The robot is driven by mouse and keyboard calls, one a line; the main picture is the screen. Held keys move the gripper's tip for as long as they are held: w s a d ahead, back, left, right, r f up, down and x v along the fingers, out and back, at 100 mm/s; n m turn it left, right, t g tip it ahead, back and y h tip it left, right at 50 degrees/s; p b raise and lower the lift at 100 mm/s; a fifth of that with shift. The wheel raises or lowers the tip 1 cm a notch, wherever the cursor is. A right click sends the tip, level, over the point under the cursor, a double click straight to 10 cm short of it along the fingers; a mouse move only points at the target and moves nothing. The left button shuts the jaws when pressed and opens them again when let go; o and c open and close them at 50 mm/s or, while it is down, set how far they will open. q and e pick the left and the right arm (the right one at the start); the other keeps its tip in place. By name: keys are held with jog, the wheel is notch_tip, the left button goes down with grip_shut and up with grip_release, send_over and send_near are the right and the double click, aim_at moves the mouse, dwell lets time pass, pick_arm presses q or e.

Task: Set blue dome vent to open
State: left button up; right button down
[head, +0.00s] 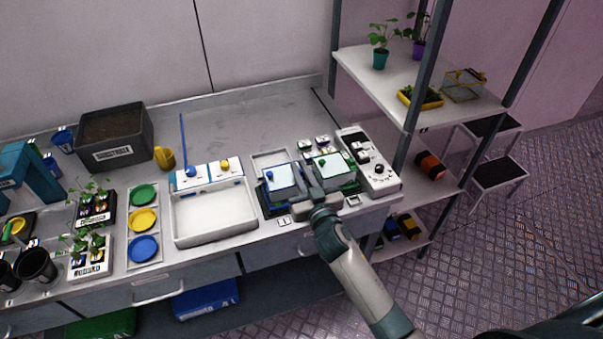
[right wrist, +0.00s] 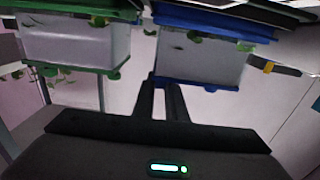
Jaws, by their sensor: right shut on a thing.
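The blue dome (head: 282,182) is a clear box with a blue rim and a dark blue knob on top, standing on a blue tray near the bench's front edge. It also shows in the right wrist view (right wrist: 200,62), where the picture is upside down. My right gripper (head: 309,187) is between the blue dome and the green dome (head: 330,168). Its fingers (right wrist: 160,88) are close together and shut at the near corner of the blue dome's rim. The exact part held is hidden. My left gripper is not in view.
A white control box (head: 368,160) with knobs stands right of the green dome. A white basin (head: 214,216) is at the left, with a blue and a yellow knob behind it. A shelf rack post (head: 423,75) rises at the right.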

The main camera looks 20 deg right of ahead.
jog(key=w, duration=0.3)
jog(key=shift+f, duration=0.1)
jog(key=shift+s, duration=0.1)
jog(key=c, duration=1.8)
grip_release()
jog(key=shift+o, duration=0.2)
jog(key=shift+s, duration=0.15)
jog(key=shift+s+b, duration=0.4)
jog(key=shift+s, duration=0.15)
jog(key=s+b, duration=0.4)
jog(key=s, duration=1.2)
jog(key=shift+d, duration=0.25)
